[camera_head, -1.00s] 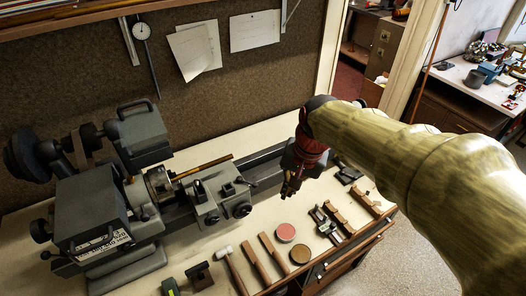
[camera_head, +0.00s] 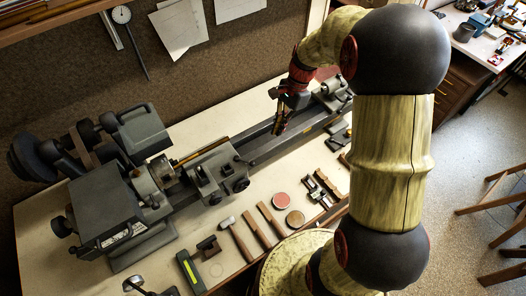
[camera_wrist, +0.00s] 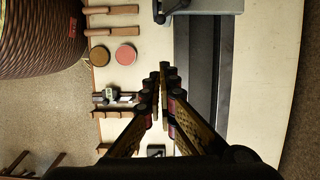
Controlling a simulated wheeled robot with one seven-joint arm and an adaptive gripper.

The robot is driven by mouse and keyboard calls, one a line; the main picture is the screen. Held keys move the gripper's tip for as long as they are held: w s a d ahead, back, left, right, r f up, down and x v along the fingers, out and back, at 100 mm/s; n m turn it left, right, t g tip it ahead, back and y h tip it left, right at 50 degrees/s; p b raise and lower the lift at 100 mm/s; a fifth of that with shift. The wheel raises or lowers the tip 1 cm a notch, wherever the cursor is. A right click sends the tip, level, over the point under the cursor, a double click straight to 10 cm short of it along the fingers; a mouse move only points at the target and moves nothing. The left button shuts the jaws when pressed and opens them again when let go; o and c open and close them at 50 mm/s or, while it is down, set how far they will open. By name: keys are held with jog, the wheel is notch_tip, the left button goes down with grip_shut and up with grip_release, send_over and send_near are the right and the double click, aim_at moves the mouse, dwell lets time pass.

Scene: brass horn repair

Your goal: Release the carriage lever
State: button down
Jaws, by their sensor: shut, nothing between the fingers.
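The grey carriage (camera_head: 213,174) sits on the lathe bed in the head view, with dark knobs and small handles on its top and front. I cannot tell for sure which handle is the carriage lever. In the wrist view the carriage's edge (camera_wrist: 205,6) shows at the top, with a small dark handle (camera_wrist: 158,12) at its left. My gripper (camera_head: 279,130) is over the bed to the right of the carriage, apart from it. In the wrist view its fingertips (camera_wrist: 161,72) are together and empty, beside the bed's edge.
The lathe bed (camera_head: 262,143) runs up to a tailstock (camera_head: 331,92) behind my gripper. The headstock (camera_head: 105,205) is at left.

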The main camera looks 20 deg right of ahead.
jog(key=s+a+f, duration=0.1)
jog(key=a+f, duration=0.5)
jog(key=f, duration=0.4)
jog(key=shift+s+a+f, duration=0.15)
jog(key=shift+s+a, duration=0.1)
jog(key=shift+a, duration=0.1)
jog(key=shift+s+p, duration=0.1)
jog(key=shift+p, duration=0.2)
jog(key=shift+s+a+m, duration=0.15)
jog(key=shift+s+m, duration=0.05)
jog(key=shift+m, duration=0.1)
